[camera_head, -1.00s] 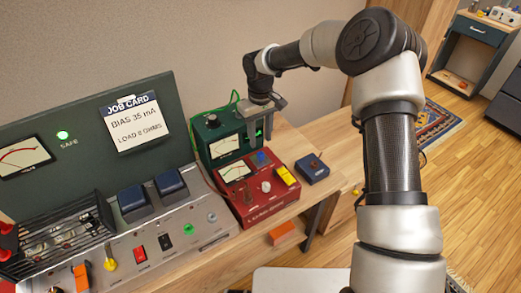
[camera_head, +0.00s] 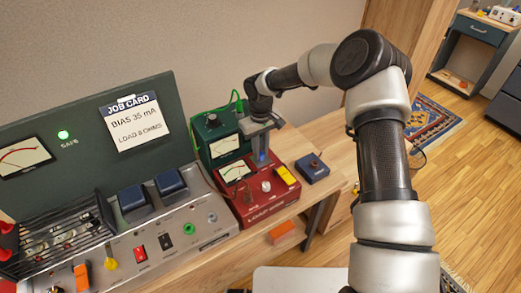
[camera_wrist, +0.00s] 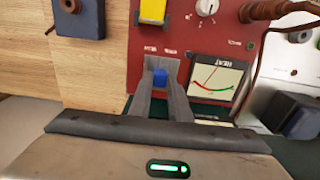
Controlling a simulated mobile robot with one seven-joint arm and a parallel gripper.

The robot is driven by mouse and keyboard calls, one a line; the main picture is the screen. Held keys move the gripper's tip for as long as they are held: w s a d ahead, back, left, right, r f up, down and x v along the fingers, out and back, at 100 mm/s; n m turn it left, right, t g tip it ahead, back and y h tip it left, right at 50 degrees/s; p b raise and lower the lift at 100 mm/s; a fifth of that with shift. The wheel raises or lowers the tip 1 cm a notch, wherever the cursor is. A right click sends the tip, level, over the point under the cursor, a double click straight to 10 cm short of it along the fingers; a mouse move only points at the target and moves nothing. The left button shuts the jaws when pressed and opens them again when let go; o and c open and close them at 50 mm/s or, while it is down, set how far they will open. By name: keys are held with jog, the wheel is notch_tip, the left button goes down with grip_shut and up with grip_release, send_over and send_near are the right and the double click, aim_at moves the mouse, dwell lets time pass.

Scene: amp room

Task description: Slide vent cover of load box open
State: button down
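The load box (camera_head: 253,203) is a red box on the bench, with a meter, knobs and a yellow part (camera_head: 286,175) on its top face. It also shows in the wrist view (camera_wrist: 228,38). A small blue tab (camera_wrist: 160,77) stands on this face beside the meter; I cannot tell whether it belongs to the vent cover. My gripper (camera_head: 261,160) points down over the box's rear part. In the wrist view its two grey fingers (camera_wrist: 161,72) lie close on either side of the blue tab. Whether they press on it cannot be told.
A green meter box (camera_head: 214,136) with a cable stands right behind the load box. A small blue box (camera_head: 312,168) lies to its right. The large amp console (camera_head: 150,243) with levers and switches fills the left. An orange block (camera_head: 282,232) is near the front edge.

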aim_at(273, 154)
jog(key=w+d, duration=0.1)
jog(key=d, duration=0.1)
jog(key=w+d+b, duration=0.1)
jog(key=w+d, duration=0.1)
jog(key=shift+d, duration=0.2)
jog(key=shift+w+d, duration=0.15)
jog(key=shift+d, duration=0.1)
jog(key=shift+r, duration=0.1)
jog(key=c, duration=1.6)
grip_release()
jog(key=shift+d, duration=0.1)
jog(key=shift+c, duration=0.2)
notch_tip(273, 154, up, 17)
jog(key=shift+r, duration=0.15)
jog(key=shift+r, duration=0.1)
